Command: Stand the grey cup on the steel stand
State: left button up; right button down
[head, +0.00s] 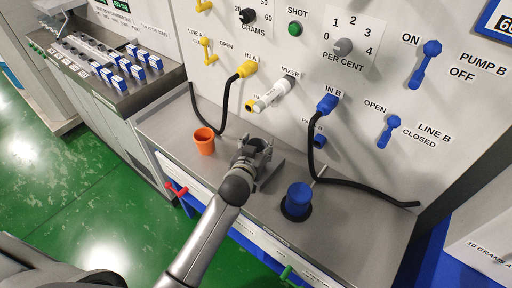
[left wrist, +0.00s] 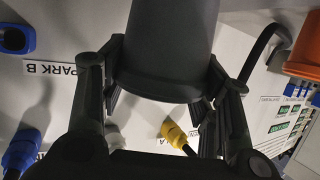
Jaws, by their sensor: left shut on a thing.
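My left gripper (head: 256,152) is over the bench under the white mixer nozzle. In the left wrist view, it is shut on the dark grey cup (left wrist: 168,48), with one finger on each side of it. In the head view the gripper mostly hides the cup. I cannot clearly make out the steel stand; a dark grey shape beside the gripper could be part of it or a shadow. Whether the cup touches anything below it cannot be told. My right gripper is not in view.
An orange cup (head: 204,141) stands on the bench (head: 222,178) left of the gripper. A blue container (head: 298,198) on a dark round base stands to the right. Black hoses hang from the yellow plug (head: 247,69) and blue plug (head: 327,104). The front bench edge is close.

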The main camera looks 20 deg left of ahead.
pick_arm(q)
jog(key=shift+s+d+r, duration=0.1)
jog(key=shift+s, duration=0.1)
jog(key=o, duration=1)
jog(key=shift+f, duration=0.2)
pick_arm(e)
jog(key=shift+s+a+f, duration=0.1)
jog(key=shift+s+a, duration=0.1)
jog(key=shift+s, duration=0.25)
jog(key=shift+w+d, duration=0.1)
